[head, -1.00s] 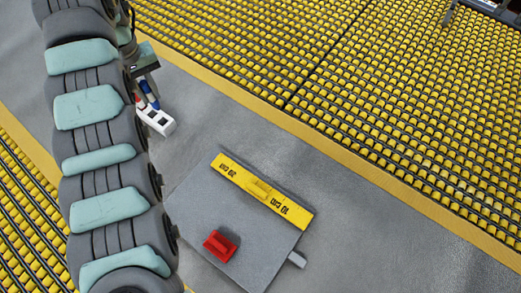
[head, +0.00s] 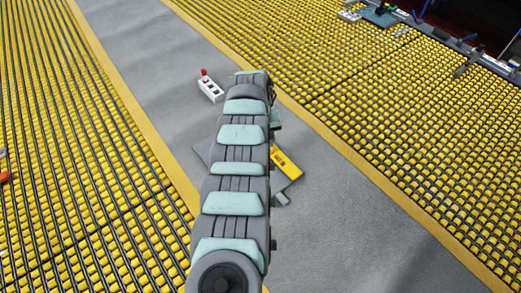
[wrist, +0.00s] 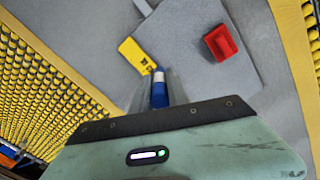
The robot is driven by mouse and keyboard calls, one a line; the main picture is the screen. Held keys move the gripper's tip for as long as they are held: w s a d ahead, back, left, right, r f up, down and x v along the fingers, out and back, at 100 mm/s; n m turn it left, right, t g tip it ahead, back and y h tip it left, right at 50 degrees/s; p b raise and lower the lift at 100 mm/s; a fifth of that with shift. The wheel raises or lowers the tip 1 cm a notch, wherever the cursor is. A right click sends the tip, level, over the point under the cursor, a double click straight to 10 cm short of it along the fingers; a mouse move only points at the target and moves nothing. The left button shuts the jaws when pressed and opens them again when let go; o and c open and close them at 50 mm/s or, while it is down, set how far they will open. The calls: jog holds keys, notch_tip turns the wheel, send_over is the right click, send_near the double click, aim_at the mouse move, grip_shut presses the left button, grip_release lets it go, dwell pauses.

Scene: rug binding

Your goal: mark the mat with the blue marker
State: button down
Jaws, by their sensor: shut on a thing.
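The blue marker (wrist: 159,94) is in my gripper (wrist: 160,93), which is shut on it in the wrist view. Its pale end points toward the mat (wrist: 205,80), beside the yellow marked strip (wrist: 136,52). I cannot tell whether the tip touches the mat. The mat is a grey square sheet. In the head view my arm covers most of it, and only a right part (head: 290,181) and a left corner show. The strip (head: 289,166) shows right of my arm there. My gripper's fingers are hidden in the head view.
A red block (wrist: 222,43) lies on the mat in the wrist view. A white holder (head: 210,90) with a red marker stands at the upper left of my arm. Yellow-and-black roller beds (head: 70,160) flank the grey walkway (head: 335,215), which is clear at lower right.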

jog(key=shift+n+t+h, duration=0.4)
jog(key=shift+n+t, duration=0.1)
jog(key=shift+n, duration=0.4)
jog(key=a+f, duration=0.1)
jog(key=f, duration=0.3)
jog(key=s+f, duration=0.1)
jog(key=f, duration=0.3)
jog(key=s+a+f, duration=0.1)
jog(key=f, duration=0.4)
jog(key=shift+a, duration=0.35)
jog(key=shift+f+b, duration=0.5)
jog(key=shift+b, duration=0.15)
dwell(0.5)
jog(key=shift+r, duration=0.1)
notch_tip(320, 180, up, 7)
jog(key=p, duration=0.7)
dwell(0.6)
